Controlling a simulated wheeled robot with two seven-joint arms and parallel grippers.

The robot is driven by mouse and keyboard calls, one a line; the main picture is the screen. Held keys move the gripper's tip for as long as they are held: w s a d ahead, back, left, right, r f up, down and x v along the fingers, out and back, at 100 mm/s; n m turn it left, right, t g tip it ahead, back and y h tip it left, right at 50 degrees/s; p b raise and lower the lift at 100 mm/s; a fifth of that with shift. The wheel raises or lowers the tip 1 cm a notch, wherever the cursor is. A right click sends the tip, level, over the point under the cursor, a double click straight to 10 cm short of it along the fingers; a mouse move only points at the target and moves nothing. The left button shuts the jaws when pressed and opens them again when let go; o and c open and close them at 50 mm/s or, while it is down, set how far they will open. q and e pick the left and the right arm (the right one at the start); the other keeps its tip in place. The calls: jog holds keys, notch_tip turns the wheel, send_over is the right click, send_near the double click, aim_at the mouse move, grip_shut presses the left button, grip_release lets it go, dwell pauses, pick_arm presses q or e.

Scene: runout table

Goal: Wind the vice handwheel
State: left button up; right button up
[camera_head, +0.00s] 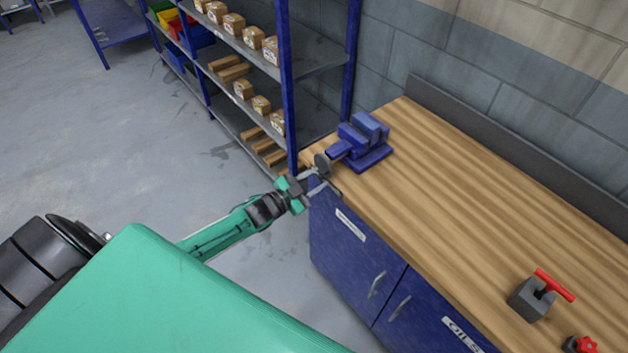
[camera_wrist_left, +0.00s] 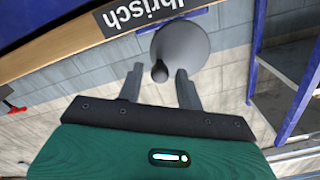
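The blue vice (camera_head: 364,142) stands on the near left corner of the wooden workbench. Its grey round handwheel (camera_head: 321,161) faces my left arm; the wheel also shows in the left wrist view (camera_wrist_left: 184,42). A small dark crank knob (camera_wrist_left: 160,72) sticks out from the wheel towards my camera. My left gripper (camera_head: 322,184) is at the wheel; in the wrist view its two fingers (camera_wrist_left: 160,82) stand apart. The knob shows between the fingertips with gaps on both sides. I cannot tell how deep it sits between them. My right gripper is not in view.
The wooden workbench (camera_head: 440,190) has blue cabinet doors (camera_head: 356,258) below. A grey block with a red handle (camera_head: 536,295) and a red knob (camera_head: 586,344) are at its right. A blue shelf rack (camera_head: 288,75) with boxes stands behind the vice. The middle bench top is clear.

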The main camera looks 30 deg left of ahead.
pick_arm(q)
jog(key=m+b, duration=0.1)
jog(key=m, duration=0.3)
jog(key=shift+f+m, duration=0.15)
jog(key=shift+m, duration=0.25)
jog(key=shift+m+b, duration=0.45)
jog(key=shift+m, duration=0.45)
jog(key=m+b, duration=0.3)
jog(key=m, duration=0.4)
jog(key=m+b, duration=0.4)
jog(key=m, duration=0.2)
jog(key=shift+m, duration=0.4)
jog(key=shift+m+b, duration=0.9)
jog(key=shift+m, duration=0.3)
jog(key=shift+m+b, duration=0.3)
jog(key=shift+m, duration=0.7)
jog(key=shift+r, duration=0.2)
